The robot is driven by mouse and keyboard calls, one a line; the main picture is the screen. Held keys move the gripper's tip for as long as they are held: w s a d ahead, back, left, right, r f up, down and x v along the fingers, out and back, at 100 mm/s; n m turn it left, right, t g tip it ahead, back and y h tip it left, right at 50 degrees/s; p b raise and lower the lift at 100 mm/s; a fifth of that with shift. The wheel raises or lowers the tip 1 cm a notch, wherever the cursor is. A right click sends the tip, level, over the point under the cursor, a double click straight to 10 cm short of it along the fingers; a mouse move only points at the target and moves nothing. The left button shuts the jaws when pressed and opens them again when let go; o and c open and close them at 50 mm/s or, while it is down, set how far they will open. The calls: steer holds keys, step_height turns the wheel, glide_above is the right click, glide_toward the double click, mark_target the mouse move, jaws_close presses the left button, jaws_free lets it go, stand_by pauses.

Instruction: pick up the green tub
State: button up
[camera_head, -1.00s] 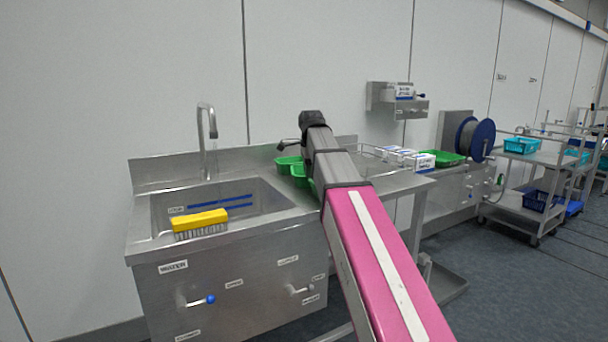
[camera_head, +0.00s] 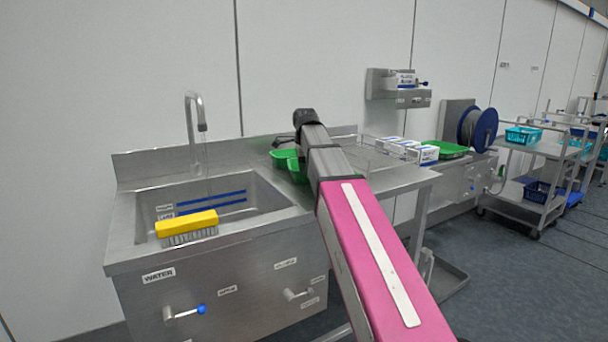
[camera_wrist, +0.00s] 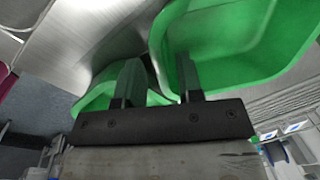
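Two green tubs stand on the steel counter just right of the sink in the head view, one at the left (camera_head: 283,157) and one (camera_head: 296,172) partly hidden by my arm. In the wrist view a large green tub (camera_wrist: 245,45) fills the upper right, and part of another green tub (camera_wrist: 95,103) shows at lower left behind the gripper. My gripper (camera_wrist: 158,78) is open, its two dark fingers apart. The right finger overlaps the large tub and its near rim lies around the gap between the fingers; I cannot tell whether they touch.
The sink (camera_head: 140,215) with its tap (camera_head: 197,115) is at left, a yellow brush (camera_head: 187,225) on its front edge. White boxes (camera_head: 423,154) and a green tray (camera_head: 449,150) stand farther right. A cart (camera_head: 545,150) is at far right.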

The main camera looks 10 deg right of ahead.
mark_target(304, 184)
steer(key=shift+w+f, duration=0.25)
steer(key=shift+f, duration=1)
steer(key=shift+w+f, duration=0.2)
steer(key=shift+f, duration=1.05)
jaws_close()
